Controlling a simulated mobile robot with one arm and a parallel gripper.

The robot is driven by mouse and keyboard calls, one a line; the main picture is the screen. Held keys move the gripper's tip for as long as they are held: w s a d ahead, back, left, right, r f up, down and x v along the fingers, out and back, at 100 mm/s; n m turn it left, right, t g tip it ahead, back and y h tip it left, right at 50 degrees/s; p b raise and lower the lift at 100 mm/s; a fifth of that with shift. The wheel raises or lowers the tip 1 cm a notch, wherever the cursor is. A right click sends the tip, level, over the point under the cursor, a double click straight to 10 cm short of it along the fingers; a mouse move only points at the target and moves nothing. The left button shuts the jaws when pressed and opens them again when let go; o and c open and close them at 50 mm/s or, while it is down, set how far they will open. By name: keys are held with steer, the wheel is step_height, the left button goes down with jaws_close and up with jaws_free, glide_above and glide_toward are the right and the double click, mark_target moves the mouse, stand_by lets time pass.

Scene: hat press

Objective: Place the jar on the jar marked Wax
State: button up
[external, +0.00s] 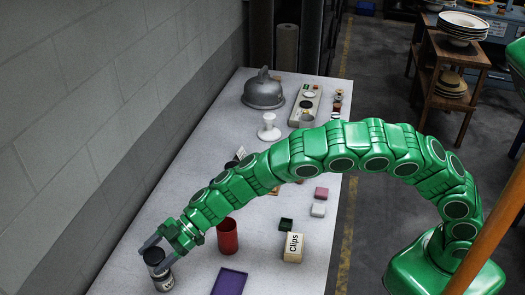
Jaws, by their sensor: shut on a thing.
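My green arm reaches across the table to its near left end. My gripper (159,249) is shut on a small dark jar (154,256). The dark jar is right above a grey jar (163,279) with a label too small to read. I cannot tell whether the two touch. Another dark jar-like item with a white label (238,156) is partly hidden behind my arm, and its text is not readable.
A red cup (227,238), a purple tray (229,283) and a box marked Clips (293,247) are right of my gripper. Pink (321,194) and white (318,210) blocks lie farther right. A grey metal dome (263,92) and white stand (269,129) are at the far end.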

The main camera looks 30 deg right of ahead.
steer(key=o, duration=1.2)
steer(key=shift+f, duration=0.15)
steer(key=shift+c, duration=0.2)
steer(key=shift+v, duration=2.25)
step_height(320, 180, up, 8)
steer(key=shift+d+f, duration=0.25)
